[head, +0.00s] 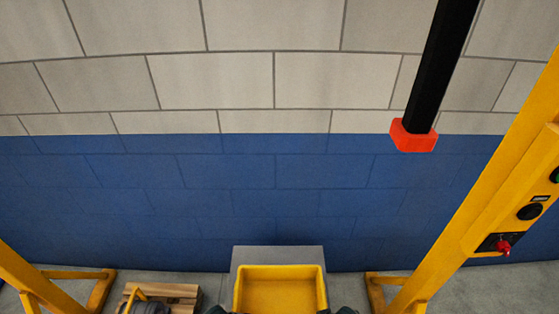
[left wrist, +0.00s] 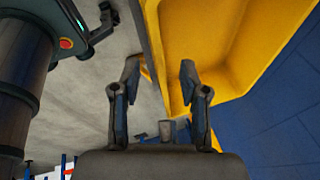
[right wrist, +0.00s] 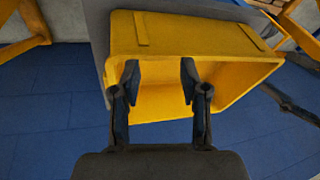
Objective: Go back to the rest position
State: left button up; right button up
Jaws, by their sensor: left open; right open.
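My left gripper (left wrist: 160,75) is open and empty in the left wrist view. It is beside the yellow bin (left wrist: 235,45), with its right finger in front of the bin's wall. My right gripper (right wrist: 160,75) is open and empty in the right wrist view, with its fingertips over the bin's near edge in the picture. Whether they touch the bin cannot be told. In the head view the yellow bin (head: 280,290) sits on a grey block (head: 243,256) at the bottom centre. Only dark tips of both grippers show there, at the bottom edge on either side of the bin.
A yellow frame (head: 480,185) with a red switch (head: 503,247) stands at the right. A black post with a red end (head: 414,137) hangs at the upper right. A wooden pallet (head: 185,295) lies at the lower left. A blue and beige wall (head: 240,180) is behind.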

pick_arm(q)
jog(key=s+a+f+n+y, duration=0.2)
jog(key=s+a+n, duration=0.45)
jog(key=n, duration=0.25)
jog(key=s+a+f+n+y, duration=0.1)
jog(key=s+a+f+n, duration=0.2)
jog(key=s+a+n, duration=0.5)
pick_arm(e)
jog(key=s+d+f+h, duration=0.3)
jog(key=s+d+f, duration=0.1)
jog(key=s+d, duration=0.8)
pick_arm(q)
jog(key=s+d+f, duration=0.1)
jog(key=f, duration=1.2)
jog(key=s+d+f+n+p, duration=0.1)
jog(key=s+f, duration=0.1)
jog(key=f, duration=1.1)
jog(key=shift+d+g, duration=0.2)
jog(key=shift+g, duration=0.2)
pick_arm(e)
jog(key=s+f, duration=0.2)
jog(key=f, duration=1.1)
jog(key=s+a+f, duration=0.1)
jog(key=s+f, duration=0.2)
jog(key=f, duration=1)
jog(key=shift+s+f+g, duration=0.3)
jog(key=shift+f+g, duration=0.05)
jog(key=shift+g, duration=0.05)
